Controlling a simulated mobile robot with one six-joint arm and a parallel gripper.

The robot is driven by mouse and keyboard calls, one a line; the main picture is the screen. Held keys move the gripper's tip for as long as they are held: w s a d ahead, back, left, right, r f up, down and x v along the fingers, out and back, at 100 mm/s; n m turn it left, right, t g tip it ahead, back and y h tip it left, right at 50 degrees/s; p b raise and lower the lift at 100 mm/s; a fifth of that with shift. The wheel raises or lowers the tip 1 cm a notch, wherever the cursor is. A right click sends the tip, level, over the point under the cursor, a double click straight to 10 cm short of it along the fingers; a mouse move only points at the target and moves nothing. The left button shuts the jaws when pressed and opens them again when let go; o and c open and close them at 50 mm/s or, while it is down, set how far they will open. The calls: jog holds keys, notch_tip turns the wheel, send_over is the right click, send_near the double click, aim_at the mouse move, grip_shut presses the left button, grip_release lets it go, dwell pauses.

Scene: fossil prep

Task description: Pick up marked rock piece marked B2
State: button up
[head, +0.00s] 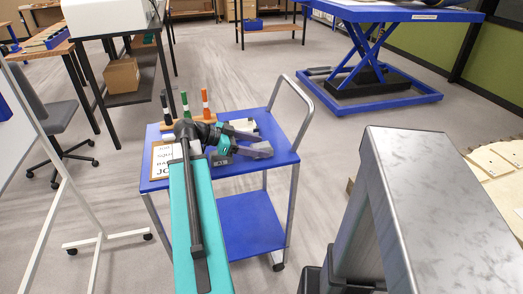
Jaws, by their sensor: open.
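I cannot make out a rock piece marked B2 in the head view. My gripper (264,145) is over the blue top of a small cart (283,143), with its two pale grey fingers pointing right. The fingers are apart and nothing shows between them. A small pale item (243,124) lies just behind the gripper on the cart, partly hidden; I cannot tell what it is. My arm covers part of the cart's left side.
A black, a green (185,104) and an orange marker (206,103) stand at the cart's back left. A blue lift table (390,12) stands behind right. A whiteboard stand (75,195) is at left. Pale flat pieces (490,160) are at far right.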

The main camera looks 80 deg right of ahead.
aim_at(256, 146)
jog(key=c, duration=1.4)
jog(key=shift+r, duration=0.2)
jog(key=shift+r, duration=1.4)
jog(key=shift+a+r, duration=0.2)
jog(key=shift+a, duration=0.05)
jog(key=shift+s+a+r+b, duration=0.15)
jog(key=shift+s+a, duration=0.15)
jog(key=shift+a, duration=0.5)
jog(key=shift+s+a+f+b, duration=0.15)
jog(key=shift+s+a, duration=0.2)
jog(key=shift+a, duration=0.45)
jog(key=shift+s+a+r+b, duration=0.15)
jog(key=shift+s+a, duration=0.15)
jog(key=shift+a, duration=0.5)
jog(key=shift+d+b, duration=0.1)
jog(key=shift+b, duration=1)
jog(key=shift+b, duration=1.25)
